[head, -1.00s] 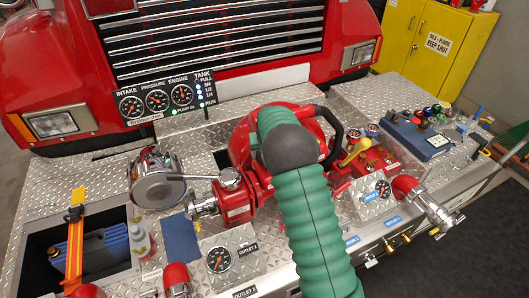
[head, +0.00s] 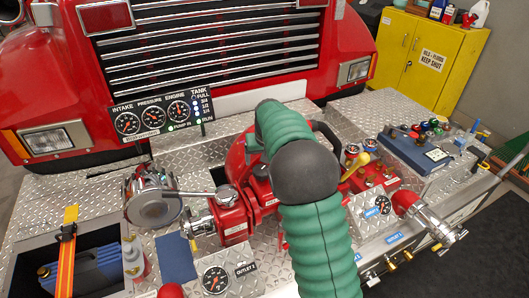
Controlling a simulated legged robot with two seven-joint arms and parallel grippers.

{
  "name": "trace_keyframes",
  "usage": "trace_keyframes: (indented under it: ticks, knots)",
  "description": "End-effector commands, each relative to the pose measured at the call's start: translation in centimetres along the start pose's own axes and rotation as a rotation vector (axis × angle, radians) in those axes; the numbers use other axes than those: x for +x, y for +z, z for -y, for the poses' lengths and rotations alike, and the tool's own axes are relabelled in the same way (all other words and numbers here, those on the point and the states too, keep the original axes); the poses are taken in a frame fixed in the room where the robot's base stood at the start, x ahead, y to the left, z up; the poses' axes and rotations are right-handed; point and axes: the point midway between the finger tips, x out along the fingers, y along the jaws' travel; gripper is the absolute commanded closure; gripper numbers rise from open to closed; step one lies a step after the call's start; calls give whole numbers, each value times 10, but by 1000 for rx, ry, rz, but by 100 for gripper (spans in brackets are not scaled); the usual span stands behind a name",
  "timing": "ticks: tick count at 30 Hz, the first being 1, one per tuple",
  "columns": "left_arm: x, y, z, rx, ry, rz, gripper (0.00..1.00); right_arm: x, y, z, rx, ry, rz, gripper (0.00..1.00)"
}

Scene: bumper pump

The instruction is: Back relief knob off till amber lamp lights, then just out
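No part I can identify for certain as the relief knob shows. Two small round-topped fittings (head: 369,146) and a yellow-knobbed lever (head: 360,159) stand on the red manifold (head: 375,184), right of the red pump (head: 233,215). The gauge panel (head: 150,117) has three dials, lit blue-white tank lamps and a green PUMP IN lamp (head: 172,127). I make out no lit amber lamp. A green ribbed limb with a dark grey joint, apparently my own arm, covers the pump's middle. Neither gripper shows; whatever lies behind the limb is hidden.
A chrome-capped fitting (head: 153,201) stands left of the pump. An open bay (head: 20,249) holds a blue case (head: 83,273). A red-and-chrome outlet (head: 425,215) juts out at right. A blue box (head: 416,148) sits behind it on the deck. A yellow cabinet (head: 420,55) stands behind.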

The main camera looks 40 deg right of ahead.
Motion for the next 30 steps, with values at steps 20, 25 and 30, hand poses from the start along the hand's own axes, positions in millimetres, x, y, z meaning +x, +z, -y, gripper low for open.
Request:
trace_keyframes:
  ticks: [20,25,30]
  knots:
    - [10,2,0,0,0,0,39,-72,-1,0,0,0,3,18]
    - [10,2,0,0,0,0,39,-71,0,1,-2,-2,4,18]
    - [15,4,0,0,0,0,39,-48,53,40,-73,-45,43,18]
